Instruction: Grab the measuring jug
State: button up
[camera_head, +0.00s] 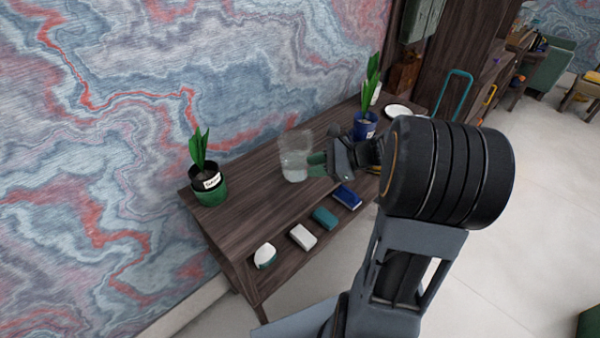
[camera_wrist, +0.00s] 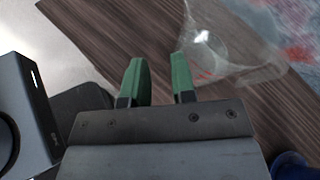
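The measuring jug (camera_head: 294,160) is clear and see-through, standing on the dark wooden desk (camera_head: 250,222) near its middle in the head view. In the wrist view the jug (camera_wrist: 232,45) shows at the top right, just beyond the right fingertip, with small red marks on it. My gripper (camera_head: 316,163) is beside the jug, on its right in the head view. In the wrist view my gripper (camera_wrist: 160,75) has its two green fingers apart with only desk between them. Whether the right finger touches the jug I cannot tell.
A green-potted plant (camera_head: 210,185) stands left of the jug. A blue-potted plant (camera_head: 365,126) and a white plate (camera_head: 397,111) are to the right. The patterned wall is behind.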

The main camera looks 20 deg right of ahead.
aim_at(310, 139)
jog(key=w+d+f+m+t+b, duration=0.1)
jog(key=d+m+t, duration=0.1)
jog(key=d, duration=0.2)
jog(key=w+d+f+m+t+b, duration=0.1)
jog(key=d+m+t, duration=0.2)
jog(key=d, duration=0.1)
jog(key=w+d+f+m+t+b, duration=0.1)
jog(key=d+m+t, duration=0.1)
jog(key=d+m, duration=0.1)
jog(key=shift+w+d+f, duration=0.3)
jog(key=shift+w+d, duration=0.05)
jog(key=shift+d, duration=0.1)
jog(key=shift+t, duration=0.4)
jog(key=x, duration=0.6)
jog(key=shift+w+d+b, duration=0.25)
jog(key=shift+w+b, duration=0.05)
jog(key=shift+w, duration=0.05)
jog(key=shift+b+x, duration=0.3)
jog(key=shift+x, duration=3)
jog(key=shift+r, duration=0.1)
grip_shut()
